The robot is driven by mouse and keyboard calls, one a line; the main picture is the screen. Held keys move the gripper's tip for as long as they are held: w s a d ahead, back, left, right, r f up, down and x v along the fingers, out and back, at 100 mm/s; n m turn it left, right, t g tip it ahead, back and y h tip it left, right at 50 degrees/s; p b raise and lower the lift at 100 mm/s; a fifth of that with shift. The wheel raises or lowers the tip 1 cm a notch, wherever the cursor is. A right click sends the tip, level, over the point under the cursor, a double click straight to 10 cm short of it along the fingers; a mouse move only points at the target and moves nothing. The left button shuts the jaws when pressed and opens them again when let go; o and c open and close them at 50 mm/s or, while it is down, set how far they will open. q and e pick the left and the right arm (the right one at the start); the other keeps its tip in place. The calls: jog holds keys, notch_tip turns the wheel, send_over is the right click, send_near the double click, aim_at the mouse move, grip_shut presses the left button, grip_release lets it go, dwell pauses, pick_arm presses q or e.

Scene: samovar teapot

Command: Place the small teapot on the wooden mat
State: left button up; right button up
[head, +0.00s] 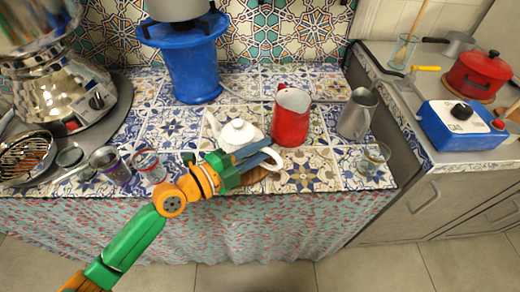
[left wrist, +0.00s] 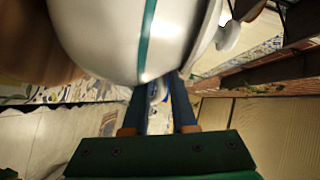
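The small teapot (head: 238,133) is white and stands upright near the counter's front edge in the head view. In the left wrist view its white body with a teal band (left wrist: 115,35) fills the top. My left gripper (head: 271,153) is at the teapot's right side, fingers pointing right. Its two blue fingers (left wrist: 161,100) are apart, with a pale piece, seemingly the handle, between them; a firm hold does not show. A brown round edge, perhaps the wooden mat (head: 252,177), shows below the gripper and is mostly hidden. My right gripper is out of view.
A red pitcher (head: 291,116) stands close behind the gripper, with a metal jug (head: 357,114) and a glass (head: 374,158) to the right. A glass (head: 149,165) and metal cup (head: 108,163) stand left. Tiled counter (head: 305,172) is clear right of the gripper.

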pick_arm(q)
jog(key=shift+o, duration=1.1)
jog(key=shift+a+r, duration=0.1)
jog(key=shift+r, duration=0.05)
jog(key=b+v, duration=0.7)
jog(key=v, duration=0.5)
jog(key=shift+b, duration=0.35)
